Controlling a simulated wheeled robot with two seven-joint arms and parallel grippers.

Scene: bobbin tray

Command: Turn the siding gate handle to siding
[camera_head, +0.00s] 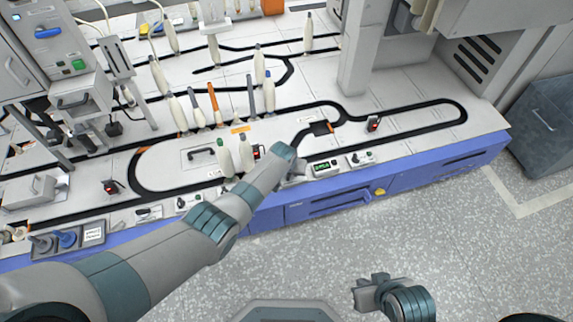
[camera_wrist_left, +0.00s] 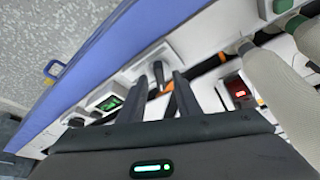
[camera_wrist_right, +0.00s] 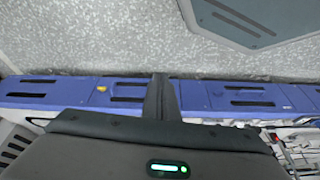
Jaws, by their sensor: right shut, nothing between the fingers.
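My left gripper (camera_head: 294,171) reaches over the front edge of the bench from the left. In the left wrist view its two fingers (camera_wrist_left: 160,98) are apart, with a dark upright handle (camera_wrist_left: 158,74) showing between them beside an orange mark (camera_wrist_left: 168,86). This looks like the siding gate handle; I cannot tell whether a finger touches it. The gripper hides it in the head view. A dark gate piece with orange marks (camera_head: 320,128) lies in the black track behind. My right gripper (camera_head: 367,291) is shut and empty, in front of the bench over the floor.
A box with a green display (camera_head: 325,168) and a knobbed box (camera_head: 361,158) stand right of the left gripper. Small dark units with red lights (camera_head: 373,124) sit by the track. The floor in front is clear.

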